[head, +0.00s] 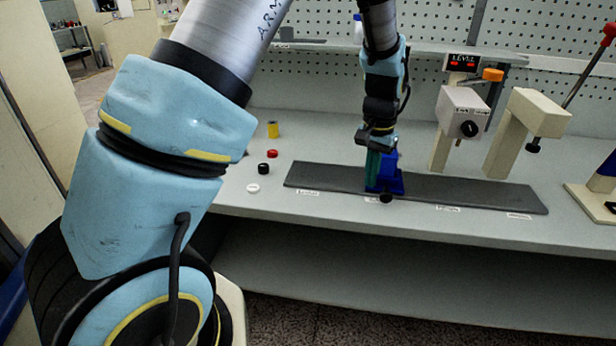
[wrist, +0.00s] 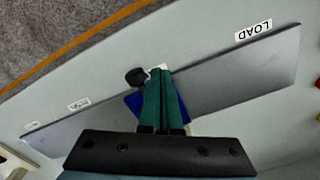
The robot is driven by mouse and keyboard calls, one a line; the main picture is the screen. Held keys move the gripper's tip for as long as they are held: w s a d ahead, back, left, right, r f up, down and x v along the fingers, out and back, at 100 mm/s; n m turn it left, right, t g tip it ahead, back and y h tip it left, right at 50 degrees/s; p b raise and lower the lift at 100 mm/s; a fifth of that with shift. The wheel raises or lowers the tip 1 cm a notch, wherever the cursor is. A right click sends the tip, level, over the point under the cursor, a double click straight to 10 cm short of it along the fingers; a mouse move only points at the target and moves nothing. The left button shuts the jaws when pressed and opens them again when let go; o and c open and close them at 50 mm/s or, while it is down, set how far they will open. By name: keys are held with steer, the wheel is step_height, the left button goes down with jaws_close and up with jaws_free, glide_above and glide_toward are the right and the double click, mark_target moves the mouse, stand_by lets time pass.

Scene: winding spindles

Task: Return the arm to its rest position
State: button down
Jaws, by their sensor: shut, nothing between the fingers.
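My arm reaches over the bench from the upper part of the head view. My gripper (head: 373,180) points down at the blue carriage (head: 393,180) on the long dark grey rail (head: 470,193). In the wrist view the green fingers of my gripper (wrist: 160,72) are together with nothing between them. The blue carriage (wrist: 131,102) shows partly behind them, and its black knob (wrist: 136,77) is just beside the fingertips. Whether the fingers touch the carriage I cannot tell. The grey rail (wrist: 240,75) runs diagonally, with a LOAD label (wrist: 254,32) near one end.
Left of the rail lie a red cap (head: 272,154), a black cap (head: 263,169), a white ring (head: 253,188) and a yellow spool (head: 273,130). Behind the rail stand a grey box with a dial (head: 462,112) and a beige post (head: 525,125). A lever stand (head: 597,190) is at right.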

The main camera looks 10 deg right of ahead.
steer(key=shift+a+r, duration=0.1)
steer(key=shift+r, duration=0.45)
steer(key=w+a+r+n, duration=0.1)
steer(key=a+r+n, duration=0.15)
steer(key=a, duration=0.75)
steer(key=w+a+r+n, duration=0.2)
steer(key=a+r, duration=0.1)
steer(key=a, duration=0.6)
steer(key=s+a+r+n, duration=0.1)
steer(key=s+a+n, duration=0.1)
steer(key=a, duration=0.5)
steer(key=s+a+r+n+t, duration=0.1)
steer(key=s+a+n, duration=0.2)
steer(key=s+a, duration=0.2)
steer(key=a, duration=0.3)
steer(key=shift+a+t, duration=0.3)
steer(key=c, duration=1.6)
jaws_free()
